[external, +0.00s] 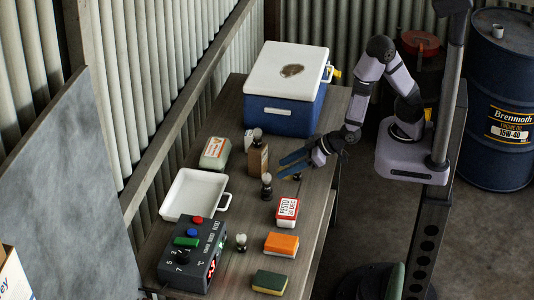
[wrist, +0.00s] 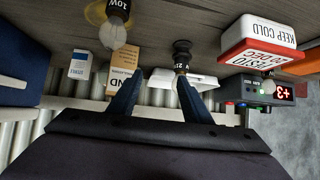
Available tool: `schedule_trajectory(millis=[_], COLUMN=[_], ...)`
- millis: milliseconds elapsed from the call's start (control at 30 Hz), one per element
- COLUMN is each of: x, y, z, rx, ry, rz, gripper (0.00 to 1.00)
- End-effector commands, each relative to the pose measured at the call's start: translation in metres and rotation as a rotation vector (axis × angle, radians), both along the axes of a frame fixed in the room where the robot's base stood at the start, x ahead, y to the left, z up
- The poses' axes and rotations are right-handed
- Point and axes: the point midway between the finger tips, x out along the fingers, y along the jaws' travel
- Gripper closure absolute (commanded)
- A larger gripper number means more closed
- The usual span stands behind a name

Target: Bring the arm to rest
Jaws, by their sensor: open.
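My gripper (external: 285,165) is open, its two blue fingers spread and pointing left above the table (external: 223,265). Nothing shows between the fingers. A dark-based bulb (external: 267,188) stands just below and left of the fingertips in the external view. In the wrist view my gripper (wrist: 157,88) shows both fingers apart, with a brown box (wrist: 122,67) and a bulb (wrist: 181,58) beyond them. How high the fingers are above the table is hard to tell.
A blue cooler with a white lid (external: 283,108) stands at the table's far end. A white tray (external: 180,208), a control box with buttons (external: 180,262), a red and white tin (external: 287,212) and two sponges (external: 281,244) are nearby. A blue drum (external: 500,95) stands at the right.

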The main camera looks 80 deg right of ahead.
Motion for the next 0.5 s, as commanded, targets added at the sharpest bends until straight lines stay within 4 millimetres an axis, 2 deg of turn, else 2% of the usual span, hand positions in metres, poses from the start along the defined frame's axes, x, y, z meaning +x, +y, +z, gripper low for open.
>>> schedule_trajectory(millis=[33,100,267,367,500], x=[0.002,0.000,-0.018,-0.035,-0.065], y=[-0.013,-0.028,-0.053,-0.068,-0.097], z=[0.010,0.014,0.016,0.018,0.027], rx=[0.006,0.007,0.022,0.031,0.023], ry=[0.047,0.129,0.305,0.408,0.562], rz=[-0.016,-0.022,-0.007,0.003,0.004], gripper=[0.55,0.55,0.55,0.55,0.55])
